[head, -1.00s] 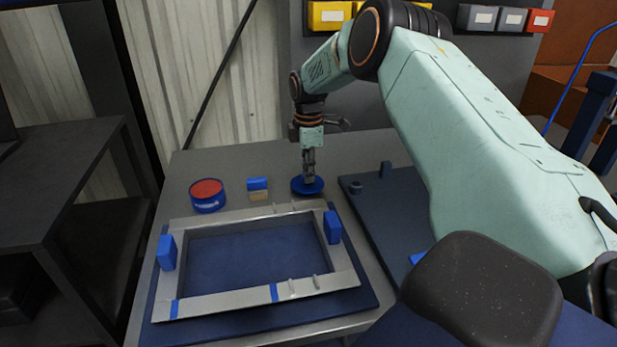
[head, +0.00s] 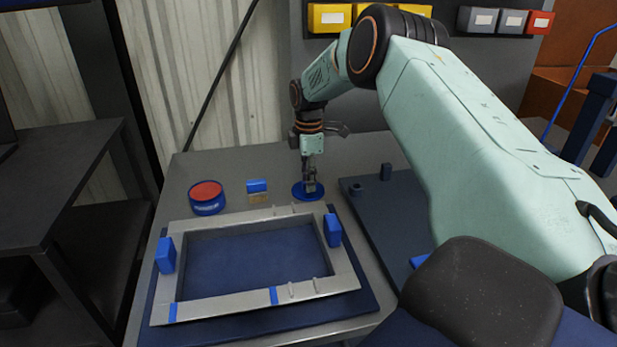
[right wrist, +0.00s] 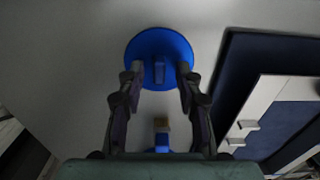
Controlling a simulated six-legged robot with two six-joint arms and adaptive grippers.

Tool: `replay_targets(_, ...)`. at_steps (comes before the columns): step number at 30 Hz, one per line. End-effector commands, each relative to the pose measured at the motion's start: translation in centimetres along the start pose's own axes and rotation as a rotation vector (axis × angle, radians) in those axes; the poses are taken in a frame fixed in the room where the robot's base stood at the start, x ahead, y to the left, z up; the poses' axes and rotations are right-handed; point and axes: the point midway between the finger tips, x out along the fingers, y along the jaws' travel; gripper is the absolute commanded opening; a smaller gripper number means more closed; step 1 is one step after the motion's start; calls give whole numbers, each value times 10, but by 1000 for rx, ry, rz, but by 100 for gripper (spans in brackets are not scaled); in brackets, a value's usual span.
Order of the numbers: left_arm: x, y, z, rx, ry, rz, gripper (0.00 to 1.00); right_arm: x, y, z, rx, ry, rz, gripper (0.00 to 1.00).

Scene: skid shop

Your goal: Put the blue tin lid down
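The blue tin lid (head: 298,193) lies flat on the grey bench top, behind the back right part of the pale frame. It is a round disc with a small upright grip in its middle, clear in the right wrist view (right wrist: 145,46). My right gripper (head: 309,186) is directly over the lid, fingers pointing down. In the right wrist view the fingers (right wrist: 161,78) stand apart on both sides of the grip, with a gap each side. My left gripper is in neither view.
A blue tin with a red top (head: 207,190) and a blue and tan block (head: 257,191) stand left of the lid. The pale frame (head: 240,298) with blue blocks lies in front. A dark blue board (head: 375,215) lies to the right.

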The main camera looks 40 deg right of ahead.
Motion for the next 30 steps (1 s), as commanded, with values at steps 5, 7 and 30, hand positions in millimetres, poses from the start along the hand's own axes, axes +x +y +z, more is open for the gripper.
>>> replay_targets(5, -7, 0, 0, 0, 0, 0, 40, -28, 1, -1, 0, 3, 4, 35)
replay_targets(7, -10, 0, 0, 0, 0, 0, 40, -43, 1, -1, 0, 2, 5, 35)
replay_targets(30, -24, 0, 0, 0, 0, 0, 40, -119, 0, 0, 0, 0, 1, 35)
